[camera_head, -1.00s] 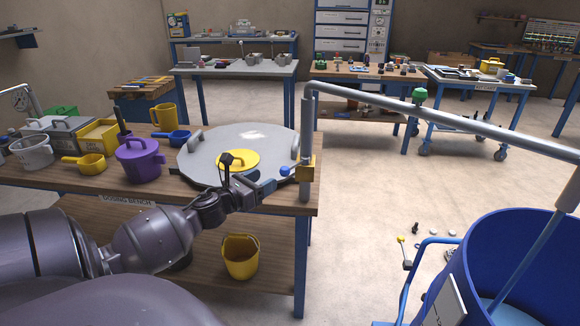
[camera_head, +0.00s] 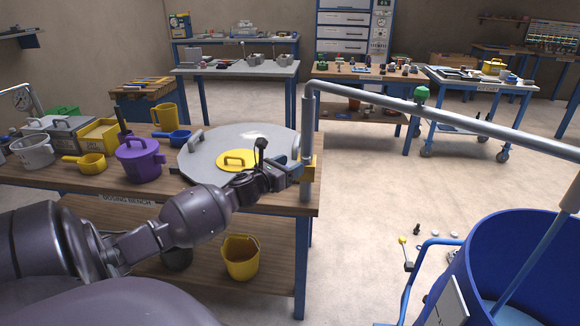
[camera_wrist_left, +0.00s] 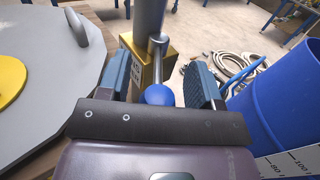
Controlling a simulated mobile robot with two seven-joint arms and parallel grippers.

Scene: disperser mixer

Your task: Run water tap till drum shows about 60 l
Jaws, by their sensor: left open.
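The water tap is a brass valve block (camera_head: 308,168) on a grey upright pipe at the bench corner. Its lever ends in a blue ball knob (camera_wrist_left: 158,95). My left gripper (camera_head: 288,174) is open at the tap, with the knob between its two fingers and a gap on either side in the left wrist view; in the head view it hides the knob. The blue drum (camera_head: 474,262) stands at the lower right. A pale bluish column slants into it; I cannot tell whether it is water or pipe. A white scale (camera_wrist_left: 290,163) beside the drum shows 80 and 100.
The overhead pipe (camera_head: 430,110) runs from the upright to above the drum. Coiled hoses (camera_wrist_left: 225,65) lie on the floor near the drum.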

